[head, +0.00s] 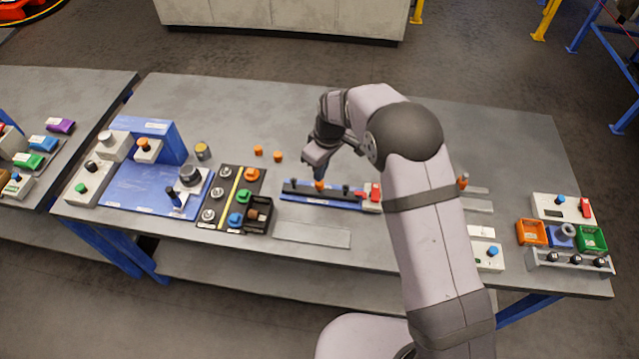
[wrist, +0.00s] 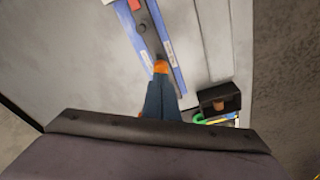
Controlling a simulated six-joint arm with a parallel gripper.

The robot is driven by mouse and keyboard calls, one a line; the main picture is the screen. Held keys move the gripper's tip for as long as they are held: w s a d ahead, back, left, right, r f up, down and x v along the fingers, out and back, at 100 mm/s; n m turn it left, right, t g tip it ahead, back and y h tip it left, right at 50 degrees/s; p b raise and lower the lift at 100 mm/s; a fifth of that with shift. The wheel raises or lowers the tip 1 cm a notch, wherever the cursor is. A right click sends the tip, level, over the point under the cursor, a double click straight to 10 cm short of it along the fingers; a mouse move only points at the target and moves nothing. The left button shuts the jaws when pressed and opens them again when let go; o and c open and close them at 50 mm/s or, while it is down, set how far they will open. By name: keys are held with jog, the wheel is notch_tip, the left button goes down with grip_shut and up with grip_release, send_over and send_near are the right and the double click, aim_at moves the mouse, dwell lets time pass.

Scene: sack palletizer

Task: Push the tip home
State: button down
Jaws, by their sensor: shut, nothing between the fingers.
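A small orange tip (head: 319,185) stands on a long blue fixture with a black rail (head: 297,187). It also shows in the wrist view as an orange piece (wrist: 160,67) right at the end of my fingers. My gripper (head: 317,174) is shut with nothing between its fingers, pointing down just above or against the orange tip; I cannot tell whether they touch. In the wrist view the dark blue fingers (wrist: 160,82) lie close together. A black knob (head: 346,189) sits farther along the rail, and a red and white block (head: 373,197) is at the fixture's right end.
A black open box (head: 259,213) stands left of the fixture beside a panel of coloured caps (head: 223,200). Two small orange pieces (head: 268,154) lie behind. A blue station (head: 152,185) is farther left; orange and green bins (head: 532,232) are right. Bare table lies behind the fixture.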

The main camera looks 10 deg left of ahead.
aim_at(320, 184)
jog(key=shift+f, duration=0.15)
jog(key=shift+f+b, duration=0.55)
jog(key=shift+f, duration=0.1)
jog(key=shift+s+d+f+b, duration=0.2)
jog(key=shift+s+f+b, duration=0.25)
jog(key=shift+f, duration=0.2)
jog(key=shift+r, duration=0.1)
jog(key=shift+w+a+r+p, duration=0.1)
jog(key=shift+w+r+p, duration=0.1)
jog(key=shift+r+p, duration=0.35)
jog(key=shift+w+a+r+p, duration=0.1)
jog(key=shift+w+r+p, duration=0.05)
jog(key=shift+r+p, duration=1.65)
jog(key=shift+r, duration=1.1)
jog(key=shift+w, duration=0.1)
